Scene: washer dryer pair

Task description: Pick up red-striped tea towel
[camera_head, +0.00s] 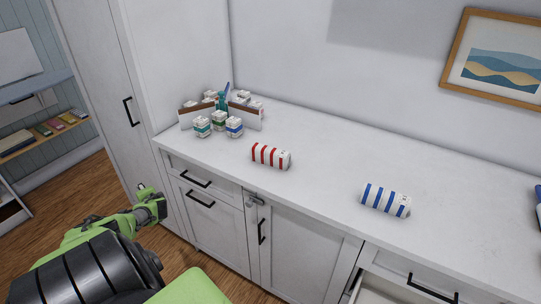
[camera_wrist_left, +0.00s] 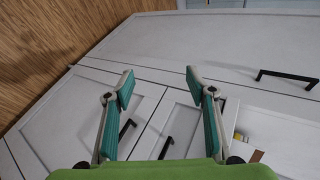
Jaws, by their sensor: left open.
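The red-striped tea towel (camera_head: 271,156) is a rolled white bundle with red bands. It lies on the white countertop (camera_head: 310,160) in the head view, left of the middle of the counter. My left gripper (camera_head: 150,193) is low in front of the cabinets, left of the towel and apart from it. In the left wrist view the left gripper (camera_wrist_left: 160,88) has its teal-padded fingers spread wide with nothing between them. The towel does not show in the left wrist view. My right gripper is not in view.
A blue-striped rolled towel (camera_head: 385,200) lies to the right on the counter. Bare counter surrounds the red-striped towel. A drawer (camera_head: 375,290) at lower right stands open.

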